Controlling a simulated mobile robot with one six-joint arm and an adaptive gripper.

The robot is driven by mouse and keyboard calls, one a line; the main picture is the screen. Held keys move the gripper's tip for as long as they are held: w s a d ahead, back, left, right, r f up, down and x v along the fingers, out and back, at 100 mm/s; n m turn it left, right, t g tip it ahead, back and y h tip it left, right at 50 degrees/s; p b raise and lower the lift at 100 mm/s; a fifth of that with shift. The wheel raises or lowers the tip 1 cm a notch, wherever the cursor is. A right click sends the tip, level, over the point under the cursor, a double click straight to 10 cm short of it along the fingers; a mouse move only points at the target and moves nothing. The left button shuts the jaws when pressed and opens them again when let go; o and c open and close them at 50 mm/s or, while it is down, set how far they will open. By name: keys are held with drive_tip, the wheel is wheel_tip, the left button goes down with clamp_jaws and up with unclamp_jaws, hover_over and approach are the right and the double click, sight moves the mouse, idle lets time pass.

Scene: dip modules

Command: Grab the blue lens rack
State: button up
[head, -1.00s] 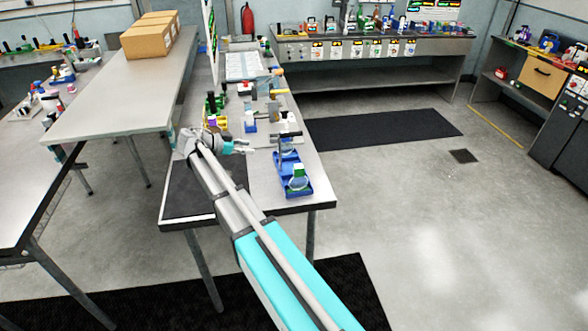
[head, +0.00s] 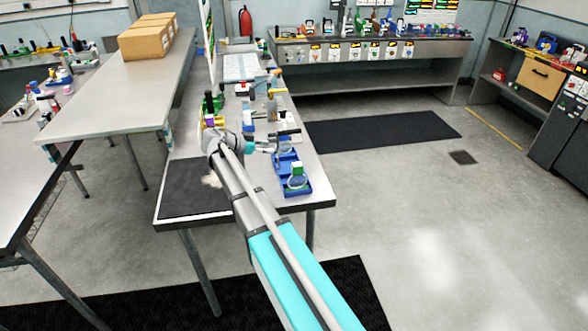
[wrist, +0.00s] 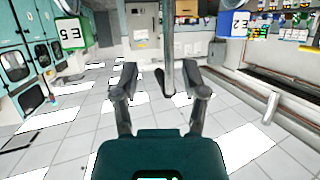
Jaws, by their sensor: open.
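The blue lens rack (head: 303,189) sits at the front right corner of the workbench, with a round clear lens and a green-and-white block at its near end. A post with a dark bar across its top (head: 287,132) stands by its far end. My gripper (head: 271,148) is at the left of that post, level and pointing right. In the wrist view my gripper (wrist: 161,78) is open, with fingers apart. A dark upright post (wrist: 167,50) shows between or just beyond the fingers; contact cannot be told.
Tags marked E5 (wrist: 71,38) and E2 (wrist: 238,24) flank the fingers' view. A dark mat (head: 190,188) covers the bench's front left. Open floor lies right of the bench.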

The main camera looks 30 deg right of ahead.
sight(278, 147)
drive_tip(key=shift+w+b+x, duration=0.15)
drive_tip(key=shift+b+x, duration=0.35)
drive_tip(key=shift+x, duration=0.8)
drive_tip(key=shift+w+b+x, duration=0.1)
drive_tip(key=shift+b+x, duration=0.35)
drive_tip(key=shift+x, duration=0.85)
clamp_jaws()
